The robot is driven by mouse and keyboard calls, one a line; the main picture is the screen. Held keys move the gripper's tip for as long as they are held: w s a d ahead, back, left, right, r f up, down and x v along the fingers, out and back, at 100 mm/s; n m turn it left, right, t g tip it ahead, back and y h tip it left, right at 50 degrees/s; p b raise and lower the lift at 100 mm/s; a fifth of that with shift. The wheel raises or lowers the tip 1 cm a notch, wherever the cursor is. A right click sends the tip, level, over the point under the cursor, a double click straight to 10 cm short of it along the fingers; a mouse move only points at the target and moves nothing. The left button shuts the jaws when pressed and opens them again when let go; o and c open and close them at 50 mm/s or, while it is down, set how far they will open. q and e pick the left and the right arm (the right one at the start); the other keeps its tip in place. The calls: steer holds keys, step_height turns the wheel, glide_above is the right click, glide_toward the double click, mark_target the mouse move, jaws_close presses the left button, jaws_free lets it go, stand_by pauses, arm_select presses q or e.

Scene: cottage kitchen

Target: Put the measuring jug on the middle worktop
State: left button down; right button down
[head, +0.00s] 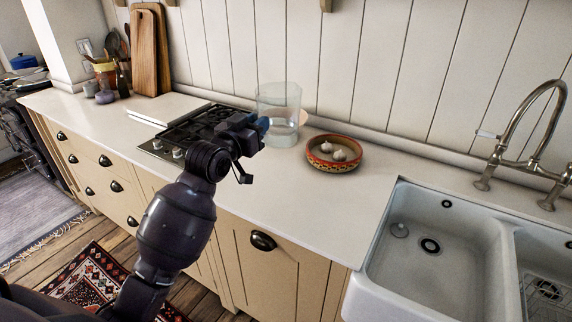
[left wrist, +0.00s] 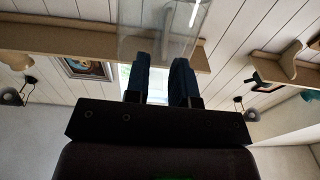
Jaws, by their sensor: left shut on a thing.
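The measuring jug (head: 279,108) is clear, see-through and upright in the head view, over the worktop (head: 300,190) between the hob and a patterned bowl. My left gripper (head: 262,125) reaches it from the left and is shut on its near side. In the left wrist view the two dark fingers (left wrist: 160,80) are close together, with the clear jug (left wrist: 165,25) at their tips. I cannot tell whether the jug's base touches the worktop. My right gripper is in neither view.
The patterned bowl (head: 333,163) with garlic stands just right of the jug. The gas hob (head: 190,135) lies to the left, with chopping boards (head: 150,50) behind. The double sink (head: 425,250) and tap (head: 520,130) are at the right. The worktop in front of the bowl is clear.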

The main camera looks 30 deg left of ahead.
arm_select(q)
steer(key=shift+a+f, duration=0.15)
step_height(320, 180, down, 20)
steer(key=shift+r+b, duration=0.1)
steer(key=shift+b, duration=0.45)
steer(key=c, duration=1.4)
jaws_free()
steer(key=shift+f, duration=0.3)
steer(key=o, duration=0.4)
steer(key=shift+o, duration=0.2)
steer(key=shift+r, duration=0.1)
steer(key=shift+r, duration=0.15)
steer(key=s, duration=1.2)
steer(key=s+d+f+g, duration=0.3)
steer(key=s+d+f, duration=0.1)
steer(key=s+f, duration=0.4)
steer(key=s+d+f+g+y, duration=0.1)
steer(key=s+d+f+g, duration=0.2)
steer(key=s+f, duration=0.5)
steer(key=shift+s+d+f+g, duration=0.3)
steer(key=shift+d+f+g, duration=0.1)
steer(key=shift+f, duration=0.15)
